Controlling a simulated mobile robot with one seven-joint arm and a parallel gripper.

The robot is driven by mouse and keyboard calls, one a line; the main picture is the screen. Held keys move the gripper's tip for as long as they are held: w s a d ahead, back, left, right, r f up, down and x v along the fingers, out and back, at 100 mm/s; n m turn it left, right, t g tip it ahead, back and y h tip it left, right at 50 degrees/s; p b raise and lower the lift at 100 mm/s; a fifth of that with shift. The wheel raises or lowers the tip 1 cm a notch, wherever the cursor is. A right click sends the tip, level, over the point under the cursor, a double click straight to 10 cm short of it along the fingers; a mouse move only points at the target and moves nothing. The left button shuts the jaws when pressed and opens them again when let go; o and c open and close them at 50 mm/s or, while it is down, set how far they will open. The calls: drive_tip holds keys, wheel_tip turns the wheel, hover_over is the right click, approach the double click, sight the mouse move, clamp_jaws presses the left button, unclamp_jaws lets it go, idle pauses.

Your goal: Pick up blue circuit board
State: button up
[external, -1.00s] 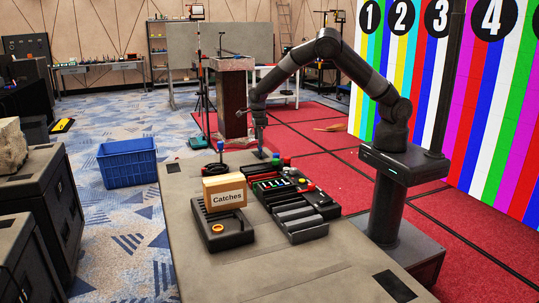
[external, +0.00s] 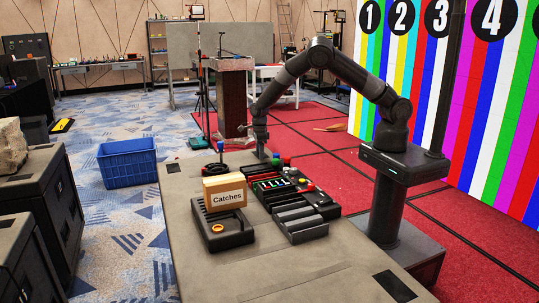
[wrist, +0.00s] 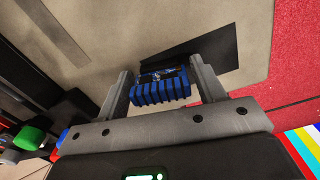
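The blue ribbed block with a dark patterned top (wrist: 160,86), apparently the blue circuit board, lies between the two fingers of my gripper (wrist: 163,85) in the wrist view. The fingers are apart, one on each side of it. A narrow gap shows on its right side; contact on the left is hard to tell. In the external view my gripper (external: 262,158) points down at the far end of the grey table (external: 285,268). The board cannot be made out there.
Nearer on the table are a black tray of coloured parts (external: 296,210) and a "Catches" box (external: 224,192) on a dark holder. Red and green knobs stand close to my gripper. A blue crate (external: 127,163) is on the floor at left.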

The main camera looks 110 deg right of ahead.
drive_tip(key=c, duration=0.7)
drive_tip(key=shift+r, duration=0.1)
